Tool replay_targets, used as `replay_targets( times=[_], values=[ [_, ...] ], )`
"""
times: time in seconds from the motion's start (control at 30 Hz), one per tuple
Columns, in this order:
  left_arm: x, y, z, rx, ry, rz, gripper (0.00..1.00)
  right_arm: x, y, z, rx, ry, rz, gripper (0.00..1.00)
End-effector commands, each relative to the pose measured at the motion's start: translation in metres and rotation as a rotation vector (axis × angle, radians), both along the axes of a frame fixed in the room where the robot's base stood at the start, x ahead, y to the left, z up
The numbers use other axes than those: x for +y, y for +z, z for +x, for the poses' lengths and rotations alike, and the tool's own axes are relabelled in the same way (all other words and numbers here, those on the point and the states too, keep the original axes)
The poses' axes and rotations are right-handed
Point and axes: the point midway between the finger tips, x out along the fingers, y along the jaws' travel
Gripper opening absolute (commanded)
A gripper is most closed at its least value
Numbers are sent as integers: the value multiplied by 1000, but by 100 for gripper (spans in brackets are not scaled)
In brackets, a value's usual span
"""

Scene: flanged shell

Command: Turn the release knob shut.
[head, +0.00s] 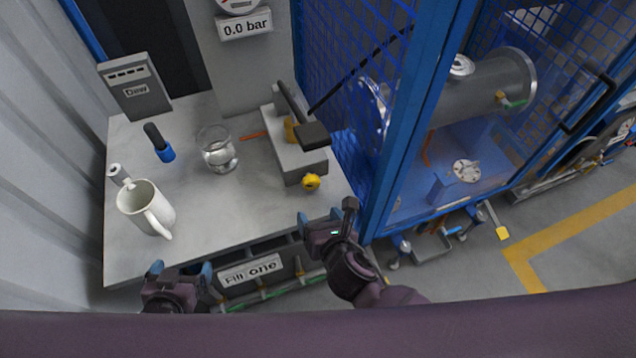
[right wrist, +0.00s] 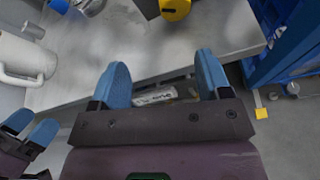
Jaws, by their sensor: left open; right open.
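The yellow release knob (head: 311,182) sits low on the front end of the grey hand pump (head: 300,160) on the bench. It also shows at the top edge of the right wrist view (right wrist: 175,8), partly cut off. My right gripper (head: 319,217) is open and empty, in front of the bench's front edge, apart from the knob. Its blue fingers (right wrist: 161,68) stand wide apart in the right wrist view. My left gripper (head: 180,270) is open and empty at the front edge, further left. Which way the knob is turned cannot be told.
On the grey bench (head: 200,240) stand a white mug (head: 146,208), a glass jar (head: 217,150), and a blue-and-black marker-like item (head: 159,143). A gauge above reads "0.0 bar" (head: 246,25). A blue mesh cage (head: 375,200) rises close on the right.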

Motion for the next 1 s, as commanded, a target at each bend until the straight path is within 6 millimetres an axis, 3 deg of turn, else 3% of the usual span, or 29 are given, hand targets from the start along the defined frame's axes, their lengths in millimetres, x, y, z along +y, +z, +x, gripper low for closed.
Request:
replay_targets(
  times=[0.23, 0.53, 1.0],
  values=[
    [-2, 10, 8, -24, -4, -2, 100, -6, 13, 5, -87, 46, -306, 71],
    [-1, 3, 1, -6, -1, 0, 100, -6, 8, 14, -105, 73, -390, 71],
    [-1, -4, 4, -9, -3, 1, 100, 12, -21, 80, -104, 73, -384, 71]
  ],
)
